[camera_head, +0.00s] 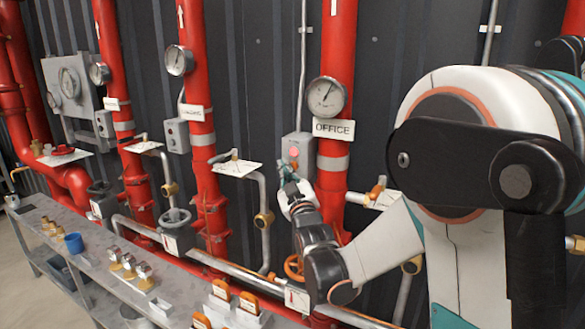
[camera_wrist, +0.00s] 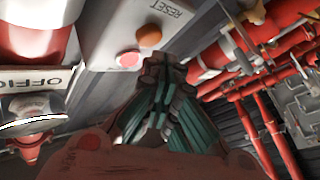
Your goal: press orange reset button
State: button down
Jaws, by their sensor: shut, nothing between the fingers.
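The orange reset button (camera_wrist: 149,35) shows in the wrist view on a light grey box (camera_wrist: 110,30), beside the printed word RESET. A pink-red button or lamp (camera_wrist: 128,58) sits close to it on the same box. My gripper (camera_wrist: 163,68) is shut and empty. In the wrist picture its tips appear just below the orange button; I cannot tell whether they touch the box. In the head view my gripper (camera_head: 285,172) is at the lower front of the grey box (camera_head: 304,144) beside the OFFICE pipe. The orange button is not clearly seen there.
A red pipe (camera_head: 338,60) with a gauge (camera_head: 326,97) and OFFICE sign (camera_head: 334,128) stands right of the box. A valve handle (camera_head: 238,162) and grey pipe are to the left. A metal bench (camera_head: 165,300) with small fittings runs along the front.

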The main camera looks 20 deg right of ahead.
jog(key=shift+w+d, duration=0.1)
jog(key=shift+w+d, duration=0.2)
jog(key=shift+w+d, duration=0.35)
dwell(1.0)
dwell(0.4)
jog(key=shift+s+a, duration=0.65)
jog(key=shift+s+a, duration=1.8)
